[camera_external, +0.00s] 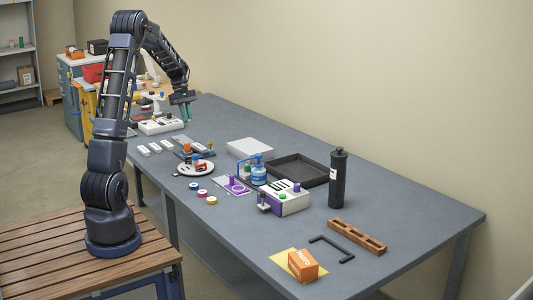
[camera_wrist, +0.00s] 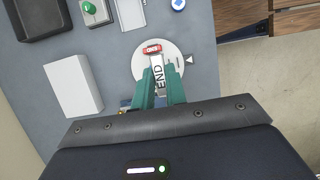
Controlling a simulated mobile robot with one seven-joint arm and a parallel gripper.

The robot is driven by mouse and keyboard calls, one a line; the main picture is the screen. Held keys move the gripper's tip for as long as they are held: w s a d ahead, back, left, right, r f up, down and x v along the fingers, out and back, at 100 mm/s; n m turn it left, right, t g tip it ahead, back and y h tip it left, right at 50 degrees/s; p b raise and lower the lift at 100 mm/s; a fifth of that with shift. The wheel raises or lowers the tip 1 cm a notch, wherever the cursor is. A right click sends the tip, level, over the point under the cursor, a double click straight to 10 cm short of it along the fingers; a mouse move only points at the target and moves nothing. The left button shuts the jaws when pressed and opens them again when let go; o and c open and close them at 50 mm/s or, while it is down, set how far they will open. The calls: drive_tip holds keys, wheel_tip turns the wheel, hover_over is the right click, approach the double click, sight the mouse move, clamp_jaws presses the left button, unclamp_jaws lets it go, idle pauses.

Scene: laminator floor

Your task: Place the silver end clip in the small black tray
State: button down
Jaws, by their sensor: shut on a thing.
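My gripper (camera_wrist: 160,84) has green fingers shut on the silver end clip (camera_wrist: 159,73), a pale narrow piece marked "END". In the wrist view the clip lies over a white round plate (camera_wrist: 139,66); its height above the plate is unclear. In the external view my gripper (camera_external: 186,112) hangs over the far part of the table, and the clip is too small to make out. A black tray (camera_wrist: 43,33) is at the upper left of the wrist view, well apart from my gripper. It also shows in the external view (camera_external: 319,181), at mid-table towards the wall.
A pale box (camera_wrist: 73,86) lies between plate and tray. A red piece (camera_wrist: 152,48) is on the plate. A blue bottle (camera_external: 259,174), a white-purple device (camera_external: 290,203) and a tall black cylinder (camera_external: 338,180) stand near the tray.

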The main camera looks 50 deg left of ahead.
drive_tip(key=w+d, duration=0.6)
drive_tip(key=w, duration=0.7)
hover_over(305, 178)
drive_tip(key=f, duration=2.1)
drive_tip(key=shift+w+a, duration=0.1)
drive_tip(key=shift+a, duration=0.1)
drive_tip(key=shift+f, duration=0.15)
drive_tip(key=c, duration=1.5)
unclamp_jaws()
drive_tip(key=shift+o, duration=0.3)
